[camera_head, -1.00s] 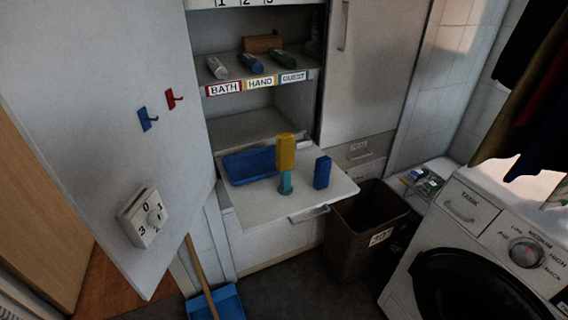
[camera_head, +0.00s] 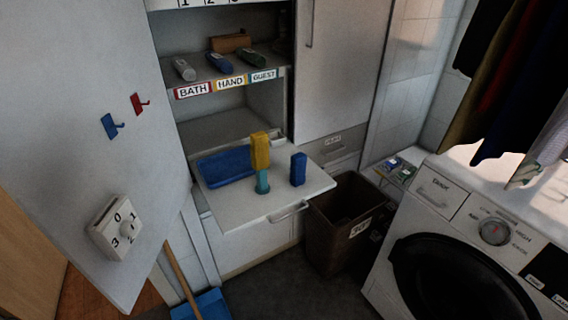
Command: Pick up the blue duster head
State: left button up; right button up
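A blue block-shaped head (camera_head: 298,169), which looks like the blue duster head, stands upright on the white pull-out shelf (camera_head: 240,214). To its left stands a teal handle (camera_head: 262,183) with a yellow head (camera_head: 260,151) on top. A blue tray (camera_head: 226,167) lies behind and left of them on the same shelf. Neither of my grippers shows in the view.
The open cabinet door (camera_head: 85,150) fills the left, with blue and red hooks and a dial. A brown bin (camera_head: 340,241) stands right of the shelf, and a washing machine (camera_head: 460,240) stands further right. Clothes (camera_head: 520,90) hang above it.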

aim_at(298, 164)
jog(key=k, duration=1.3)
jog(key=z, duration=0.65)
jog(key=i, duration=0.45)
jog(key=z, duration=0.65)
jog(key=i, duration=1.05)
jog(key=u, duration=0.45)
